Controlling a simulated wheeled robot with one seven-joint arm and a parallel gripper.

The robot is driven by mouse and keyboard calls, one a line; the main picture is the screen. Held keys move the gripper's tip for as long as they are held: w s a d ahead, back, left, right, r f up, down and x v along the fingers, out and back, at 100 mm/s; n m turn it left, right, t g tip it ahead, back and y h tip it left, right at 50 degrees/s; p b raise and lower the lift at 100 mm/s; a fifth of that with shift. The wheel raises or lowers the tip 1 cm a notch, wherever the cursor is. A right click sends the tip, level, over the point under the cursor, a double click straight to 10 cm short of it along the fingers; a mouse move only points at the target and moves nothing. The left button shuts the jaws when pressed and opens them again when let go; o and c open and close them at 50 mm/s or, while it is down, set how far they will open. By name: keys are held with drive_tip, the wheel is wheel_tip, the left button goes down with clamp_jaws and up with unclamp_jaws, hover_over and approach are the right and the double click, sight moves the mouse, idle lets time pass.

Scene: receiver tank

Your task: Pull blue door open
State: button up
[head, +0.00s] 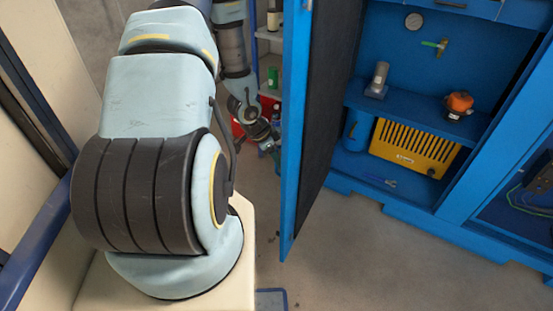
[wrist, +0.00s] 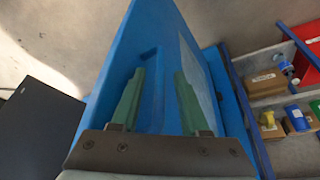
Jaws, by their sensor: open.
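The blue door (head: 294,130) stands swung well out from the blue cabinet (head: 420,200), with its edge toward the head camera and a dark lining on its inner face. In the wrist view the blue door (wrist: 150,35) fills the middle and shows a recess in its face.
Inside the cabinet are a yellow slotted box (head: 412,148), an orange-topped item (head: 459,102) and a gauge (head: 413,20). Shelves with boxes (wrist: 264,82) and bottles stand at the right of the wrist view. The floor (head: 375,240) before the cabinet is clear.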

drive_tip(key=p+v, duration=0.2)
drive_tip(key=v, duration=0.9)
drive_tip(key=shift+f, duration=0.1)
drive_tip(key=s+a+r+n+y, duration=0.2)
drive_tip(key=a+r+n+y, duration=0.2)
drive_tip(key=a+r+n, duration=0.5)
drive_tip(key=s+d+r+n, duration=0.2)
drive_tip(key=s+r+n, duration=0.1)
drive_tip(key=s+r, duration=0.4)
drive_tip(key=shift+d+r+n, duration=0.4)
drive_tip(key=shift+r, duration=0.6)
